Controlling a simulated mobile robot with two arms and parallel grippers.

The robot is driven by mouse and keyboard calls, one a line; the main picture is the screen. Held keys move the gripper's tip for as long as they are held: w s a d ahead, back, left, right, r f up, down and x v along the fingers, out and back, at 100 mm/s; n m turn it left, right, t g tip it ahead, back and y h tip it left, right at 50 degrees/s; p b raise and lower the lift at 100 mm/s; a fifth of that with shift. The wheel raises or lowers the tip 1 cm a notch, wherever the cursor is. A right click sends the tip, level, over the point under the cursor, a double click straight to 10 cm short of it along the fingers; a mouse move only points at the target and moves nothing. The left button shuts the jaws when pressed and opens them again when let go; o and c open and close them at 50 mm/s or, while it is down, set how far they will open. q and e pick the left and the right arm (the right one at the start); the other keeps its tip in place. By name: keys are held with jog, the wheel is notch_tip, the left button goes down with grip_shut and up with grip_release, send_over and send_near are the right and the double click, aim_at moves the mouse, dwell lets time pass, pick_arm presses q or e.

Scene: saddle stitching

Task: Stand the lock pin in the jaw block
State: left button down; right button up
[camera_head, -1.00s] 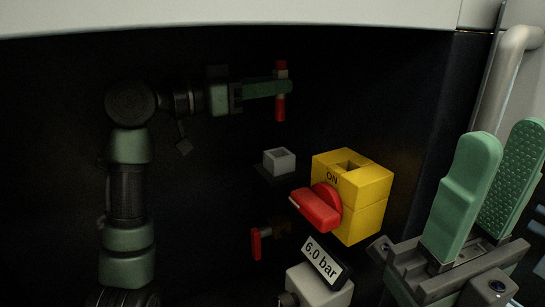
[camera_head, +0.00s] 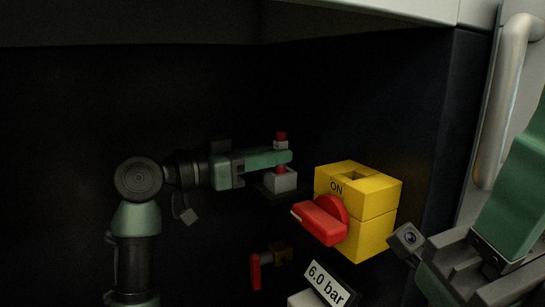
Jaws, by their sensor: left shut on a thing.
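The lock pin, red with a pale band, shows its upper part (camera_head: 281,138) in the head view. My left gripper (camera_head: 278,158) is shut on it and holds it about upright. Its red lower part shows just below the green fingers, at the top of a small grey open-topped block (camera_head: 282,182), which I take for the jaw block. The fingers partly cover the block's opening, so I cannot tell whether the pin's tip is inside. My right gripper (camera_head: 514,190) is cut off at the right edge; only one green finger shows clearly.
A yellow box (camera_head: 372,215) marked ON, with a red handle (camera_head: 321,221) and a top opening, stands right of the grey block. Below are a small red lever (camera_head: 255,271) and a 6.0 bar label (camera_head: 325,284). A pale rail (camera_head: 505,100) runs at the right.

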pick_arm(q)
jog(key=c, duration=1.3)
grip_release()
jog(key=shift+f, duration=0.1)
